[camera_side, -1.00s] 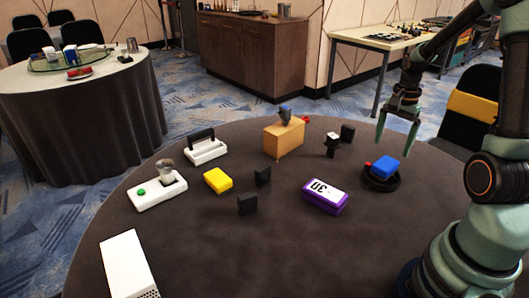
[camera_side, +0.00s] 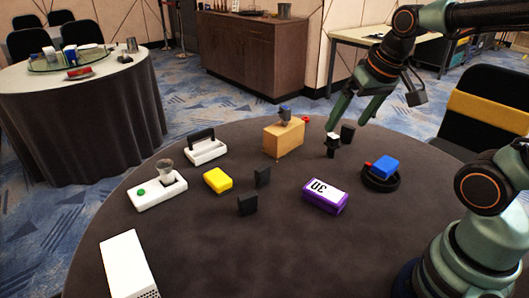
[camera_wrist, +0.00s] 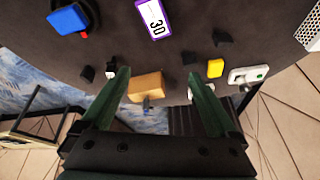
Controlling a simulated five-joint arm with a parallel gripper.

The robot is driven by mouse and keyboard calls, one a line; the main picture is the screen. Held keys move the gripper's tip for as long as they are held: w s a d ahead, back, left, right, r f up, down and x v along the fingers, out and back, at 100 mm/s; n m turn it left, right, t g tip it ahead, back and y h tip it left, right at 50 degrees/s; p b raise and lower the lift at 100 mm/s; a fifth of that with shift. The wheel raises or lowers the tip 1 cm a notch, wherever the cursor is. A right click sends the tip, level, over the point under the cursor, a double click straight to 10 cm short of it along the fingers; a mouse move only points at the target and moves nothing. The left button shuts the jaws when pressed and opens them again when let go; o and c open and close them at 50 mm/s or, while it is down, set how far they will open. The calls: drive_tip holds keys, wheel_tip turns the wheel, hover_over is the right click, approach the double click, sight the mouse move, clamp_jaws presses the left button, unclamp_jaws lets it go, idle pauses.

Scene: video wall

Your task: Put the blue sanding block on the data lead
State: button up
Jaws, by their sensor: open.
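The blue sanding block (camera_side: 384,166) lies, slightly tilted, on a round black coil-like thing (camera_side: 381,187) at the table's right. This may be the data lead, but I cannot tell for sure. A small red end shows at its left edge. Both also show at the top left of the wrist view, the blue block (camera_wrist: 68,19) over the black round (camera_wrist: 93,14). My gripper (camera_side: 349,127) is open and empty, up and to the left of the block, apart from it. Its fingers (camera_wrist: 158,74) are spread in the wrist view, with nothing held between them.
A small black-and-white thing (camera_side: 332,144) stands under my left fingertip. The front middle of the table is clear.

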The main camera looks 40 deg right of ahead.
drive_tip(key=a+n, duration=0.1)
drive_tip(key=s+a+n, duration=0.1)
drive_tip(key=a, duration=0.1)
drive_tip(key=a+n+t, duration=0.1)
drive_tip(key=shift+s+a+r+n+y, duration=0.3)
